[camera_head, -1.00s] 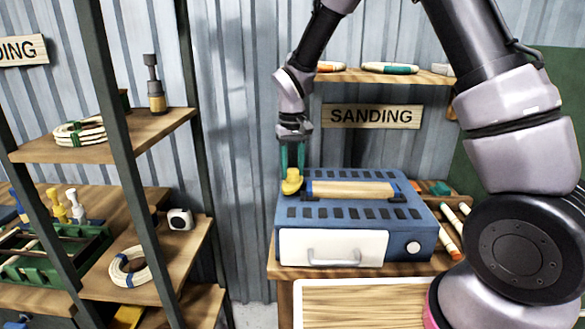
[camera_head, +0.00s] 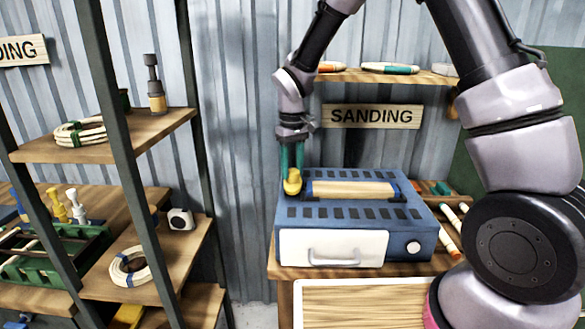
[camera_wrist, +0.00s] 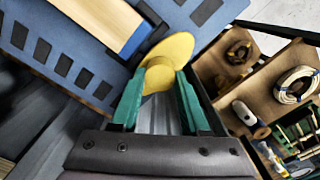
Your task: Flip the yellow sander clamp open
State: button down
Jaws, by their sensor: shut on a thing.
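The blue sander (camera_head: 355,217) stands on a wooden bench, with a tan sanding roller (camera_head: 351,189) across its top. The yellow clamp (camera_head: 292,182) is at the left end of the roller. My gripper (camera_head: 292,172), with green fingers, reaches down from above and is shut on the clamp. In the wrist view the yellow clamp (camera_wrist: 168,62) shows as a rounded yellow piece between the two green fingertips (camera_wrist: 159,82). The fingers hide part of it. The sander's top (camera_wrist: 62,48) fills the upper left there.
A white drawer front with a handle (camera_head: 333,248) and a white knob (camera_head: 413,247) are on the sander's front. A shelf rack (camera_head: 100,150) stands to the left, with a gap before the sander. A wooden shelf (camera_head: 385,76) hangs behind. Orange-tipped sticks (camera_head: 447,232) lie at right.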

aim_at(294, 171)
jog(key=shift+c, duration=2)
grip_release()
notch_tip(294, 171, up, 11)
jog(key=s+d+r+m+t+y, duration=0.1)
jog(key=s+d+r+m+t, duration=0.2)
jog(key=d+r, duration=0.4)
jog(key=s+d+r+m+y, duration=0.1)
jog(key=s+d+r+m, duration=0.25)
jog(key=d+r, duration=0.4)
jog(key=s+d+r+m+t, duration=0.1)
jog(key=s+d+m+t, duration=0.3)
jog(key=s+d, duration=0.6)
jog(key=s, duration=0.2)
jog(key=shift+s+d+m, duration=0.3)
jog(key=shift+s+m, duration=0.05)
jog(key=shift+s, duration=0.05)
